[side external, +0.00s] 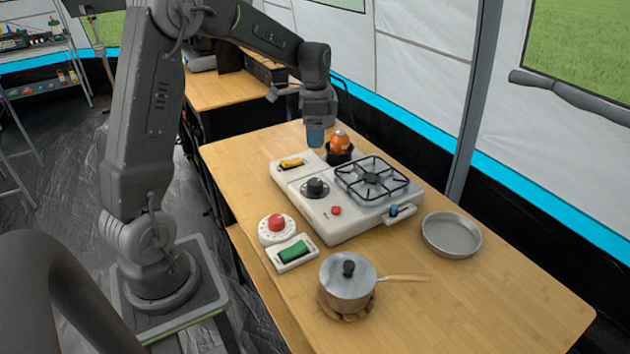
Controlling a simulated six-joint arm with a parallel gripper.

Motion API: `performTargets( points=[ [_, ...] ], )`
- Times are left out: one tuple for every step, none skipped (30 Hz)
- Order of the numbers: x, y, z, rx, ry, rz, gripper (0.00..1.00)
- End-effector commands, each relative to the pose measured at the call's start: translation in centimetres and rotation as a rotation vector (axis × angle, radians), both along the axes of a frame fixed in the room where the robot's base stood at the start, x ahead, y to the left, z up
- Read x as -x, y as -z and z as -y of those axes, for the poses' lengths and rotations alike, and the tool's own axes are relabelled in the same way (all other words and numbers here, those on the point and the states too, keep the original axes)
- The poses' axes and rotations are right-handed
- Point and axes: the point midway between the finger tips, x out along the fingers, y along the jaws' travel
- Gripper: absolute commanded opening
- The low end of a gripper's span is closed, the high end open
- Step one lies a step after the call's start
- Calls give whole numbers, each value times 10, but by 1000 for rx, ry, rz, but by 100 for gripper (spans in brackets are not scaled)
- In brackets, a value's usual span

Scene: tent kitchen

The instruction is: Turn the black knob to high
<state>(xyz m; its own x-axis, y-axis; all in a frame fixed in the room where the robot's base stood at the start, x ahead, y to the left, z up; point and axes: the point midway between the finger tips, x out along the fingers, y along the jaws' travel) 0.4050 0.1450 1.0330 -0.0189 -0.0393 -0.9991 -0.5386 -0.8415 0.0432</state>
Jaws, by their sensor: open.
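The black knob (315,188) sits on the left part of the top of a white camping stove (345,218). Its pointer direction is too small to tell. My gripper (315,136) hangs pointing down above the back of the table, behind the knob and well apart from it. It is open, with nothing visible held in it; the fingers are small and partly hidden in this view.
A burner grate (371,178), a red button (336,210) and a yellow switch (291,163) are near the knob. An orange object (340,143) in a dark holder stands close to my gripper. A red-knobbed timer (276,224), green switch (293,251), lidded pot (348,285) and pan (451,236) surround the stove.

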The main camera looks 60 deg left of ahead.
Motion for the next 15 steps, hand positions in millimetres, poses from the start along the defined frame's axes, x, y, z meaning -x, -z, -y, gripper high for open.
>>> performTargets(
  points=[
    [-2,5,-5,6,7,-8,69],
    [-2,7,-6,8,12,-10,69],
    [-3,9,-8,9,16,-12,69],
    [-3,11,-8,10,18,-14,69],
    [-3,14,-8,11,18,-14,69],
    [-3,17,-8,10,19,-15,69],
    [-2,21,-8,10,19,-15,69],
    [-2,25,-7,11,19,-16,69],
    [-2,31,-7,10,19,-15,69],
    [-1,37,-6,11,19,-17,69],
    [-1,43,-6,12,19,-17,69],
    [-1,51,-5,12,19,-17,69],
    [-1,57,-5,11,18,-17,69],
    [0,64,-5,12,19,-18,69],
    [0,72,-4,11,19,-18,69]
  ],
)
